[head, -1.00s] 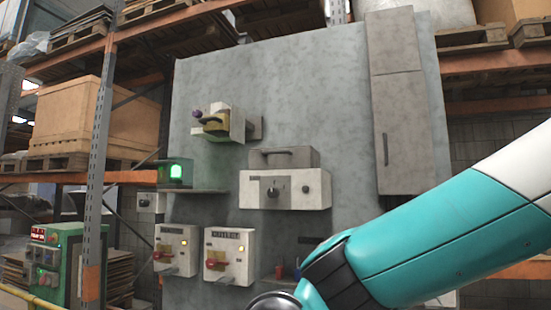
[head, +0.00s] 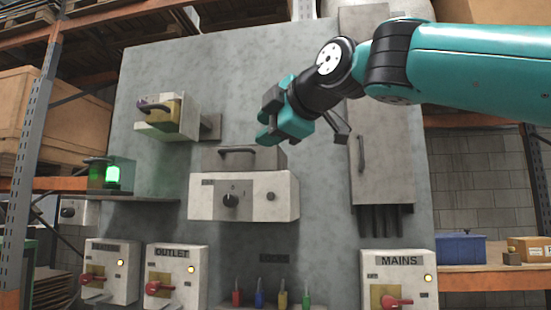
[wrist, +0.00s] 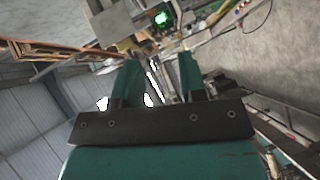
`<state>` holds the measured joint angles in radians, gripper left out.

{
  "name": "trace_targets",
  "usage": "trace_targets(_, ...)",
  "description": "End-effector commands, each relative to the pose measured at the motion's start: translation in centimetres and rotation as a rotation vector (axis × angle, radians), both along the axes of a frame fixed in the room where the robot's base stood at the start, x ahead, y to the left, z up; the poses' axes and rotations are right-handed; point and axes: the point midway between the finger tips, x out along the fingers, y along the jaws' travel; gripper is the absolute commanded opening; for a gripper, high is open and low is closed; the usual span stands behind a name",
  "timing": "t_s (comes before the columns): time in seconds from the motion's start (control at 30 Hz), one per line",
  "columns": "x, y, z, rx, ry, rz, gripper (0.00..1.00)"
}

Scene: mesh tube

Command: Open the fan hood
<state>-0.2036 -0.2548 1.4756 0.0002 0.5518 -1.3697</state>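I cannot read a label that marks the fan hood. A white control box (head: 245,205) with a dark knob hangs mid-panel, with a grey cover (head: 243,160) and dark handle along its top. A smaller box (head: 165,117) with a yellowish cover and dark handle is at upper left. Either cover may be the hood. My gripper (head: 266,118) is in front of the panel, right of the yellowish box and above the grey cover, apparently touching neither. In the wrist view my gripper (wrist: 157,78) shows two teal fingers apart with nothing held between them.
A tall cabinet (head: 382,140) with a vertical handle stands behind my arm. A green lamp (head: 113,175) sits on a left ledge. Red-switch boxes (head: 110,272), (head: 175,275) and a MAINS box (head: 398,280) line the bottom, with coloured locks (head: 260,298) between. A blue bin (head: 460,248) is at right.

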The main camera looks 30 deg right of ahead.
Motion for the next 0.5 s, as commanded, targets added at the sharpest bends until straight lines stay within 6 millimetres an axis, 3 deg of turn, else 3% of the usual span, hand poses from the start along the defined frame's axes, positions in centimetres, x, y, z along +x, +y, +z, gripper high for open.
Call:
trace_targets(0.1,0.0,-1.0,1.8,-0.038,-0.053,-0.018,0.38)
trace_targets(0.23,1.2,-1.2,2.0,-0.044,-0.057,-0.026,0.38)
trace_targets(0.5,6.8,-0.5,1.2,-0.042,-0.052,-0.031,0.38)
